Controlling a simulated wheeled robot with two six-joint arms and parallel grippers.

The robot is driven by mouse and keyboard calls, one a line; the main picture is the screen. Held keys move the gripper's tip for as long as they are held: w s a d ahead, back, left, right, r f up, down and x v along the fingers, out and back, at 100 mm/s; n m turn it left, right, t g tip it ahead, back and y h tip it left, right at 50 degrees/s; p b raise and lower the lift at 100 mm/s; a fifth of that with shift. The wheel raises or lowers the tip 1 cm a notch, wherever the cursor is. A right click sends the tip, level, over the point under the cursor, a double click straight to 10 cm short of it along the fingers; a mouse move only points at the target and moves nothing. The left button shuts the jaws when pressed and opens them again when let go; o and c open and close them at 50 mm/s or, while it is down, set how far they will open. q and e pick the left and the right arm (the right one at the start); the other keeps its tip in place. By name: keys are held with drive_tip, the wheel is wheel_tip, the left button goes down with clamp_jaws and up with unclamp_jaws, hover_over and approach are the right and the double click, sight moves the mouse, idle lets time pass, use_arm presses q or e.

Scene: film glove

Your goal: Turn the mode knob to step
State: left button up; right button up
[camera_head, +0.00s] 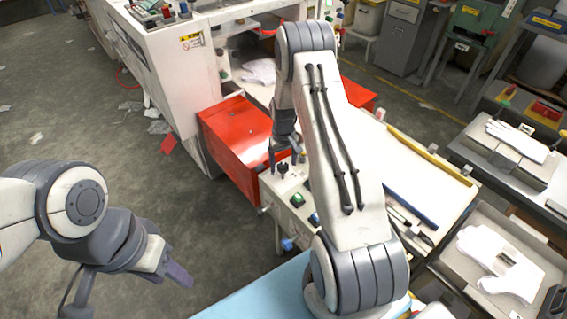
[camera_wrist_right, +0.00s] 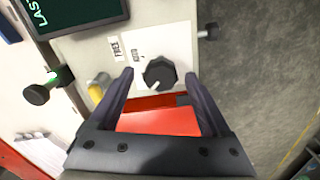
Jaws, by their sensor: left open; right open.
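The mode knob is a dark round knob (camera_wrist_right: 160,73) with a pale pointer mark, on a light panel in the right wrist view. The mark points toward the lower left of that view. A label reading FREE (camera_wrist_right: 117,48) and a smaller label too small to read lie to its left. My right gripper (camera_wrist_right: 159,78) is open, with one finger on each side of the knob and gaps visible. In the head view, my right gripper (camera_head: 285,155) is over the panel at the knob (camera_head: 282,169). My left gripper (camera_head: 178,276) is open and empty, over the floor.
A green button (camera_head: 313,219) and other controls share the panel (camera_head: 275,190). A red box (camera_head: 240,140) stands just behind it. A white machine (camera_head: 170,70) is at the back left. Trays with gloves (camera_head: 495,262) are at the right. The left floor is mostly free.

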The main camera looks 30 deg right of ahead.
sight(283, 165)
wheel_tip(283, 165, up, 10)
drive_tip(key=b, duration=0.2)
drive_tip(key=shift+r, duration=0.1)
idle(0.4)
drive_tip(key=s+a+r+n, duration=0.1)
drive_tip(key=s+a+r, duration=0.2)
drive_tip(key=a, duration=0.4)
drive_tip(key=s+a+r+n, duration=0.2)
drive_tip(key=a+r, duration=0.2)
drive_tip(key=a, duration=0.3)
drive_tip(key=s+a+r+n, duration=0.1)
drive_tip(key=s+a+r, duration=0.2)
drive_tip(key=a, duration=0.3)
drive_tip(key=s+a+r+n, duration=0.1)
drive_tip(key=s+a, duration=0.2)
drive_tip(key=s, duration=0.4)
drive_tip(key=s+a+r+n, duration=0.1)
drive_tip(key=s+a+n, duration=0.1)
drive_tip(key=s, duration=0.5)
drive_tip(key=s+a+r+n+y, duration=0.1)
drive_tip(key=s+a, duration=0.3)
drive_tip(key=s, duration=0.4)
drive_tip(key=shift+r+n, duration=0.3)
drive_tip(key=shift+r, duration=0.15)
